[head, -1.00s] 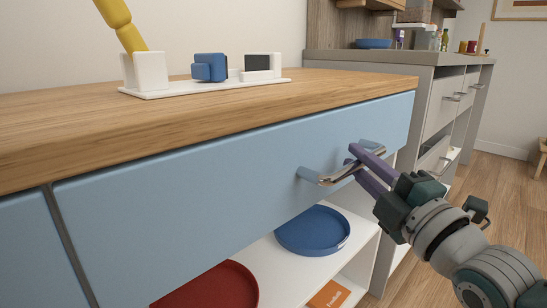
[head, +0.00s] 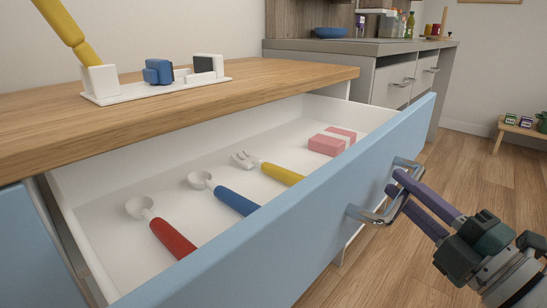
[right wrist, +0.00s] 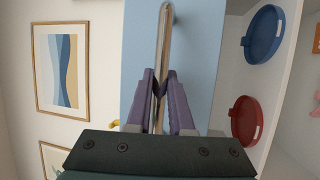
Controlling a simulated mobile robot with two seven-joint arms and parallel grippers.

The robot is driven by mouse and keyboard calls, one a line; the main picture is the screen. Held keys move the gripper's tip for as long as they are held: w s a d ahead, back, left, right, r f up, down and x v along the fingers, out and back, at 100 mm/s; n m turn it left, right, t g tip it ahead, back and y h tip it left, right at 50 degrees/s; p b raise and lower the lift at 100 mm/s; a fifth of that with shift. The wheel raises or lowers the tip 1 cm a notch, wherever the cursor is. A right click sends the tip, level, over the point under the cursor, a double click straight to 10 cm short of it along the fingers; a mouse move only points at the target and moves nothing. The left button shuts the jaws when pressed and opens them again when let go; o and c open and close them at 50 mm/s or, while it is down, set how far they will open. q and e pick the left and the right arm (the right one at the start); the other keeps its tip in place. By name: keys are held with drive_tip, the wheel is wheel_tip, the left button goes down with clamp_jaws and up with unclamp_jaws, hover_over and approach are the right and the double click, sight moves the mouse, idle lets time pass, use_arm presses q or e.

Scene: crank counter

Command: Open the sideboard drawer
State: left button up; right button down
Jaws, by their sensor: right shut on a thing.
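The sideboard drawer (head: 290,245) has a light blue front and stands well out from under the wooden top, its white inside showing. Its metal bar handle (head: 368,215) is on the front. My right gripper (head: 402,190) is shut on the handle, with its purple fingers on either side of the bar. The right wrist view also shows the handle (right wrist: 165,50) between the fingers (right wrist: 160,100). In the drawer lie a red-handled spoon (head: 172,238), a blue-handled spoon (head: 235,201), a yellow-handled fork (head: 280,174) and a pink block (head: 331,141). My left gripper is out of view.
On the wooden top (head: 250,85) stands a white tray (head: 160,92) with a blue piece and white holders; a yellow upright piece is at its left. A grey counter (head: 350,47) stands behind. Floor to the right is clear up to a small bench (head: 520,130).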

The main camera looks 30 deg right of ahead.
drive_tip(key=shift+s+d, duration=0.3)
drive_tip(key=shift+s, duration=0.45)
drive_tip(key=shift+s+d, duration=0.3)
drive_tip(key=shift+s, duration=0.45)
drive_tip(key=c, duration=0.8)
unclamp_jaws()
drive_tip(key=s, duration=0.3)
drive_tip(key=s+f, duration=0.1)
drive_tip(key=s, duration=0.2)
drive_tip(key=s+p, duration=0.1)
drive_tip(key=s, duration=0.2)
drive_tip(key=shift+s+f, duration=0.4)
drive_tip(key=shift+w, duration=0.1)
